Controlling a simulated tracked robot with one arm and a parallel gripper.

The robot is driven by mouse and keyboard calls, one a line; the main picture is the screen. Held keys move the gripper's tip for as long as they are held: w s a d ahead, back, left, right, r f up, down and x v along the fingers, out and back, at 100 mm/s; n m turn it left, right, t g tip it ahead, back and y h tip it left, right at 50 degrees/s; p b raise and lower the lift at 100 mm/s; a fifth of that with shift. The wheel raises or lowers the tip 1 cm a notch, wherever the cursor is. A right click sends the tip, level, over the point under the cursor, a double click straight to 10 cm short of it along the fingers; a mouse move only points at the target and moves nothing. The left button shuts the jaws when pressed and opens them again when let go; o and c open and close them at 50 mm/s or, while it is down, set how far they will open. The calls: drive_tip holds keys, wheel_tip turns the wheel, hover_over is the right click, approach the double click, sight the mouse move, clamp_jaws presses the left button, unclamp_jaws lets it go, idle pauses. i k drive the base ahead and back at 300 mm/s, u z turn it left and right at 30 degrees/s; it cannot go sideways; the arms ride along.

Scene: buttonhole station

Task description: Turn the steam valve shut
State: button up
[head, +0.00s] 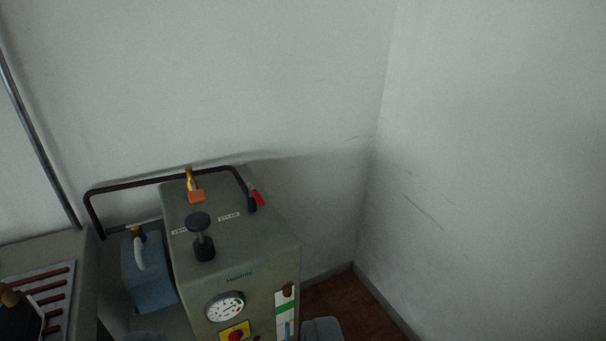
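A grey-green boiler cabinet (270,250) stands low and left of centre in the head view. I cannot tell for sure which fitting is the steam valve. The front carries a round gauge (226,306) and a red knob on a yellow plate (236,334).
A black tube rail (140,184) runs behind and over the cabinet top. A blue-grey container (148,275) stands left of it. A dark iron (18,318) sits on a slatted rest (57,291) at bottom left. Bare walls meet at right, above a brown floor (345,300).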

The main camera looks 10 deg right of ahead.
sight(252, 192)
drive_tip(key=u, duration=0.15)
drive_tip(key=i, duration=1.15)
drive_tip(key=u, duration=0.65)
